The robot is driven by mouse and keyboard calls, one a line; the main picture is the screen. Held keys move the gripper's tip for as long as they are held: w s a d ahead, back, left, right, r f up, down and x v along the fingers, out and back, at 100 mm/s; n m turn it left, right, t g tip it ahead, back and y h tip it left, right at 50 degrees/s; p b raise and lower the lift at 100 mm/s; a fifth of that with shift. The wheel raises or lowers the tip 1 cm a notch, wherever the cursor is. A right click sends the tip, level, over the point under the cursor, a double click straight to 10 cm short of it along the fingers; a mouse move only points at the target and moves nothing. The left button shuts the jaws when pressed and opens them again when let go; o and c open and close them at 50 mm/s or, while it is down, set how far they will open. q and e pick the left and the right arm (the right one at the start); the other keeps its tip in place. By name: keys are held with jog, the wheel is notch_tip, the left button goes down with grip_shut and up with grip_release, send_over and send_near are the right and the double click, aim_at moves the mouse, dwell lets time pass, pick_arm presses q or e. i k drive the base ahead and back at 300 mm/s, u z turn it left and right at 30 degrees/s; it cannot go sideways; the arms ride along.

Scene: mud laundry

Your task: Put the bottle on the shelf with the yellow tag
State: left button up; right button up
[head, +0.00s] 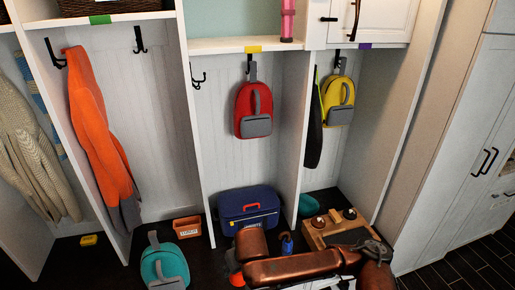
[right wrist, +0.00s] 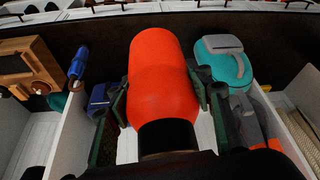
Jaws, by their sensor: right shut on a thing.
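In the right wrist view my right gripper (right wrist: 160,88) is shut on an orange-red bottle (right wrist: 164,72) with a black end nearest the camera. Its fingers lie on both sides of the bottle. In the head view a bit of orange (head: 238,280) shows below my right arm at the bottom; the gripper itself is not clear there. The yellow tag (head: 253,49) is on the front edge of the upper middle shelf (head: 225,45). A pink bottle-shaped thing (head: 288,20) stands at that shelf's right end. My left gripper is in neither view.
A red backpack (head: 254,110) hangs below the yellow-tag shelf. Upright dividers (head: 203,150) separate the cubbies. Below are a blue cooler (head: 248,210), a teal backpack (head: 164,265) and a wooden box (head: 335,230). Green (head: 100,20) and purple (head: 365,46) tags mark neighbouring shelves. The yellow-tag shelf's left part looks clear.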

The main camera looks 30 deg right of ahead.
aim_at(209, 45)
jog(key=u, duration=0.1)
jog(key=k, duration=0.35)
jog(key=z, duration=1.05)
jog(key=i, duration=1.3)
jog(key=u, duration=0.3)
